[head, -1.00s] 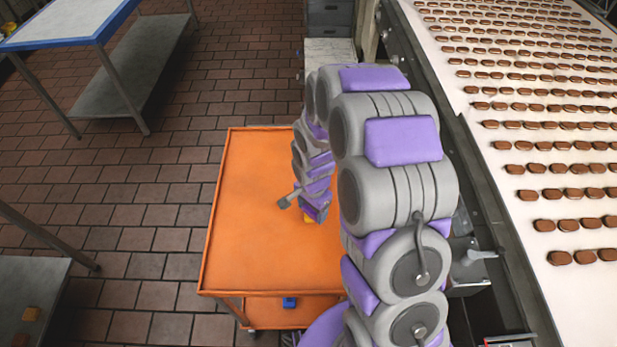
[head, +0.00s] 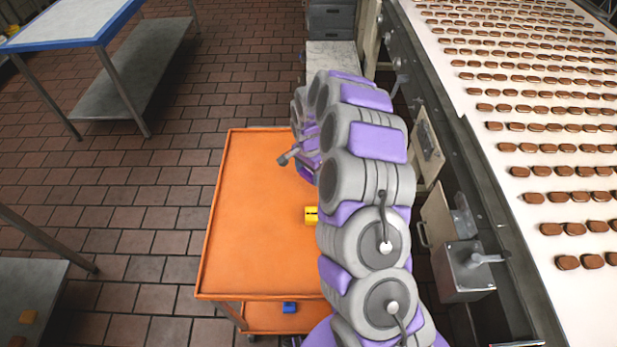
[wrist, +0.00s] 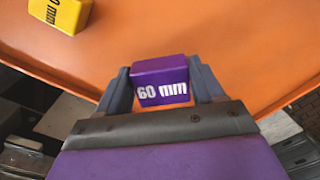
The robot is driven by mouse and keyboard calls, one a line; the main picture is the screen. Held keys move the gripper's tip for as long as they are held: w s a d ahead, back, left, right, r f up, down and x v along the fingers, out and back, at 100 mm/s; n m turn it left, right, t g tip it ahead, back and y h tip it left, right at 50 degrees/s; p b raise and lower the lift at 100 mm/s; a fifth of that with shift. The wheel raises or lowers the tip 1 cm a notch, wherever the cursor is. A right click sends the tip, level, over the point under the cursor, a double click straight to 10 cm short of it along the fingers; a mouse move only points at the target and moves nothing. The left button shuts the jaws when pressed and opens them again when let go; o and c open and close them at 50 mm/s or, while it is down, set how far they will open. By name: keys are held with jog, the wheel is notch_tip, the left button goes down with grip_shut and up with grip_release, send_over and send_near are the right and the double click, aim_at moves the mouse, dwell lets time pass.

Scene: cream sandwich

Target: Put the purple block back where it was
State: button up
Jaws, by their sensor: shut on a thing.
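The purple block (wrist: 160,80), marked "60 mm", sits between the two fingers of my gripper (wrist: 162,88) in the wrist view. My gripper is shut on it, over or near the edge of the orange cart top (wrist: 230,40). I cannot tell whether the block touches the cart. In the head view my arm hides the block and the fingers. The orange cart (head: 250,230) also shows there.
A yellow block (head: 311,215) stands on the cart beside my arm; it also shows in the wrist view (wrist: 60,12). A blue block (head: 289,307) lies on the lower shelf. A conveyor (head: 520,100) with chocolate pieces runs along the right. The cart's left part is clear.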

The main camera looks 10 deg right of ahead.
aim_at(309, 176)
jog(key=shift+w, duration=0.5)
notch_tip(309, 176, down, 4)
jog(key=shift+r+b, duration=0.15)
jog(key=shift+b, duration=0.45)
jog(key=shift+d+r, duration=0.1)
jog(key=o, duration=1.2)
